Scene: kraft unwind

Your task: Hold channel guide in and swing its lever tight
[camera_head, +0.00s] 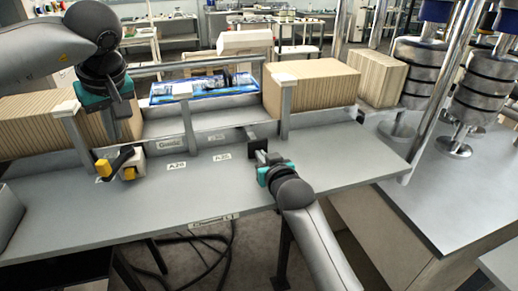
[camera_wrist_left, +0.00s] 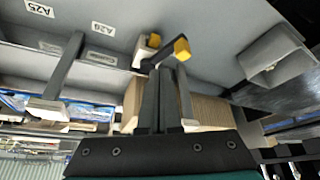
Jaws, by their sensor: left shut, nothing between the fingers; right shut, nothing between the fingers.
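In the left wrist view the lever's yellow end (camera_wrist_left: 182,49) points away from the pale block (camera_wrist_left: 143,50). Grey uprights with pale caps look like channel guides, including a left one (camera_head: 72,128) near the lever. My left gripper (camera_head: 114,135) is shut and empty above the lever; contact is unclear.
Layered kraft blocks (camera_head: 310,88) stand behind the uprights, with a blue printed pack (camera_head: 205,88) between them. White labels mark the bench (camera_head: 200,205), whose front middle is clear.

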